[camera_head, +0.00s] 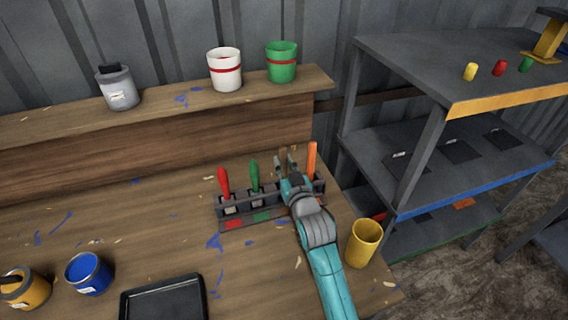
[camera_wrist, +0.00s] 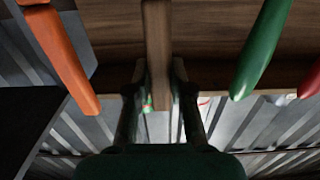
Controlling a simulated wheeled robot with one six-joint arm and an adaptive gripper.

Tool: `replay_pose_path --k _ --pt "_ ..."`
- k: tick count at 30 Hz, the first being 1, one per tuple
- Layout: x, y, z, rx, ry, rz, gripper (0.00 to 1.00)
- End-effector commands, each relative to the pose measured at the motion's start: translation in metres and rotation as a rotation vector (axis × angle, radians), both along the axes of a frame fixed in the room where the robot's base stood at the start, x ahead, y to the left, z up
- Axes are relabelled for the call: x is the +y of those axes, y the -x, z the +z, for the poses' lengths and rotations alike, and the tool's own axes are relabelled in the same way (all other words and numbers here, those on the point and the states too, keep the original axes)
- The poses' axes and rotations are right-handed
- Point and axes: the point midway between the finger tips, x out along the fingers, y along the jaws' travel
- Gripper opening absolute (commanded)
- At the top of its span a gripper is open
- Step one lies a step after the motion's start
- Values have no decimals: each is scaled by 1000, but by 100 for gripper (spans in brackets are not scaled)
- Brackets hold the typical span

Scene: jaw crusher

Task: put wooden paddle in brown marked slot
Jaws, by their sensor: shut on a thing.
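My gripper (camera_head: 288,166) is over the slotted rack (camera_head: 222,212) on the bench. In the wrist view, my gripper (camera_wrist: 157,75) is shut on the brown wooden paddle (camera_wrist: 157,35), one finger on each side of it. In the head view only a bit of the paddle (camera_head: 283,156) shows between the fingers. It looks roughly upright between the green and orange handles. The rack has a red and a green mark at its front. My arm covers the part of the rack under the paddle, so the brown mark and the paddle's lower end are hidden.
A red handle (camera_head: 224,182), a green handle (camera_head: 254,174) and an orange handle (camera_head: 311,158) stand in the rack close by. A yellow cup (camera_head: 364,243) is right of my arm. A black tray (camera_head: 165,284) and a blue can (camera_head: 89,273) are in front. Shelves stand right.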

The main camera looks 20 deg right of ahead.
Motion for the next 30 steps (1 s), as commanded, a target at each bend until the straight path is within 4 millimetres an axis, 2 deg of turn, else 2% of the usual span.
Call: replay_pose_path --k 2,3,6,16,19,23,30 --pt "0 0 -2 1 0 0 0" --pt "0 0 -2 1 0 0 24" --pt "0 0 -2 0 0 0 46" --pt "0 0 0 -1 0 0 46" --pt "0 7 0 0 0 0 46" --pt "0 26 -1 1 0 0 46" --pt "0 71 -1 3 0 0 46"
